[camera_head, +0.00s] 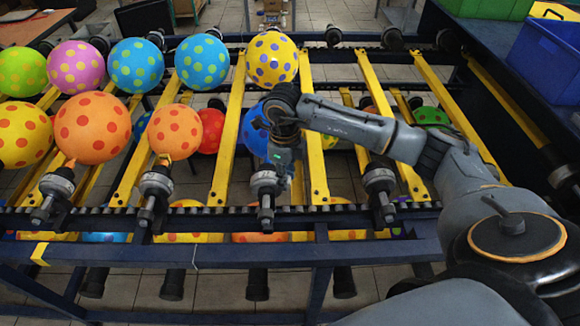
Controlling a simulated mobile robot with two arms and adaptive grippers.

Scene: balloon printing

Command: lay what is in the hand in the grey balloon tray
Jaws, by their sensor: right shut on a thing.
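My right gripper (285,156) points down over the front rail of the rack and is shut. A blue balloon (252,138) with spots is directly at the gripper, partly hidden behind my wrist and fingers. It appears to be what the gripper holds, but the contact is hidden. The balloon is just above a black and silver holder (266,186) on the front rail. I cannot make out a grey balloon tray in this view. My left gripper is not in view.
Orange spotted balloons (92,128) (174,131) sit above the neighbouring holders to the left. Several spotted balloons line the back, including a yellow one (272,58). Yellow bars (230,130) cross the rack. A blue bin (548,62) stands at the right.

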